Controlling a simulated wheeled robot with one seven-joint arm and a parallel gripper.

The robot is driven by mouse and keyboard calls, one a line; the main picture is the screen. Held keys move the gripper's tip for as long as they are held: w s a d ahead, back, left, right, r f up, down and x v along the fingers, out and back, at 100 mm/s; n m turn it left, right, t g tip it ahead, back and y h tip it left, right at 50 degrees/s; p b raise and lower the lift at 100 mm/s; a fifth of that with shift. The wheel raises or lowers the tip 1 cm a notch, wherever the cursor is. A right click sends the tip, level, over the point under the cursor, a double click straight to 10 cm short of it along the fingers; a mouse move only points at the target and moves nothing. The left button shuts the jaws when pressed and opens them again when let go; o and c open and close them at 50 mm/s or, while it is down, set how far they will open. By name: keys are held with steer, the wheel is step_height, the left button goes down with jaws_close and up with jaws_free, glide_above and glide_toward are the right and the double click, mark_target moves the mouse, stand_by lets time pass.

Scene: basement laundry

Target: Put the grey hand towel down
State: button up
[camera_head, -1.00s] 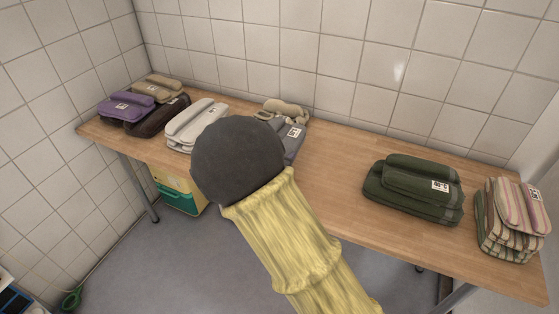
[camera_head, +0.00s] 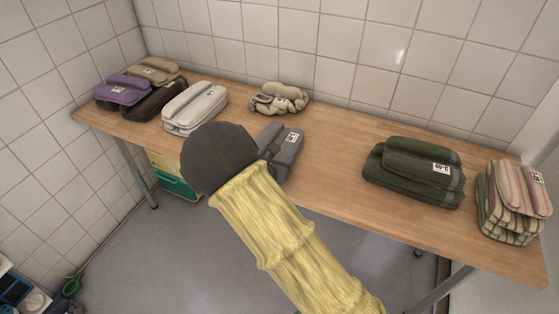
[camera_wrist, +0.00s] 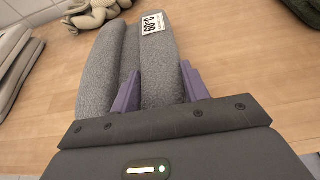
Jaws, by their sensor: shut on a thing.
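The grey hand towel (camera_head: 289,150) is folded and has a white label. In the head view it is at the middle of the wooden table, partly hidden behind my dark wrist. In the wrist view the towel (camera_wrist: 100,62) lies between and beyond the two purple fingers of my gripper (camera_wrist: 160,88), which is shut on one of its rolls. The towel is at or just above the table top (camera_head: 335,160); I cannot tell whether it touches. My fingertips are hidden in the head view.
A beige plush-like bundle (camera_head: 279,98) lies behind the grey towel. A whitish towel stack (camera_head: 195,108) is to the left, with purple (camera_head: 122,90) and brown ones beyond. Green (camera_head: 413,172) and striped (camera_head: 514,202) stacks stand right. Bare wood lies between grey and green.

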steer(key=o, duration=1.1)
steer(key=shift+r, duration=0.1)
steer(key=p+v, duration=0.1)
steer(key=v, duration=1.1)
